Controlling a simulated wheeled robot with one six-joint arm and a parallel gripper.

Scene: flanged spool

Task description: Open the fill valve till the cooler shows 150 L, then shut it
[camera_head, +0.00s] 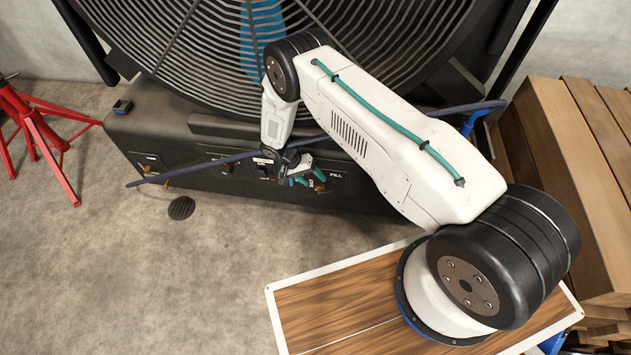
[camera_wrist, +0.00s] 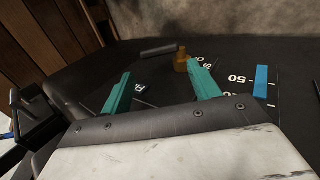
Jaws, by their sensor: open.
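The cooler (camera_head: 210,170) is a big caged fan on a black base at the back of the head view. A brass fill valve (camera_head: 320,186) sits under the FILL label on its front panel. In the wrist view the brass valve body (camera_wrist: 181,62) has a dark handle (camera_wrist: 160,47) sticking out to the left. A level scale with a blue bar (camera_wrist: 261,82) and a "50" mark lies right of it; its full reading is unclear. My gripper (camera_head: 303,172) has its teal fingers (camera_wrist: 160,88) apart and empty, just short of the valve, not visibly touching it.
A long dark blue pole or hose (camera_head: 215,163) crosses the cooler's front. A red stand (camera_head: 40,130) is at the left, and stacked wooden boards (camera_head: 575,140) are at the right. A floor drain (camera_head: 181,208) lies before the cooler.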

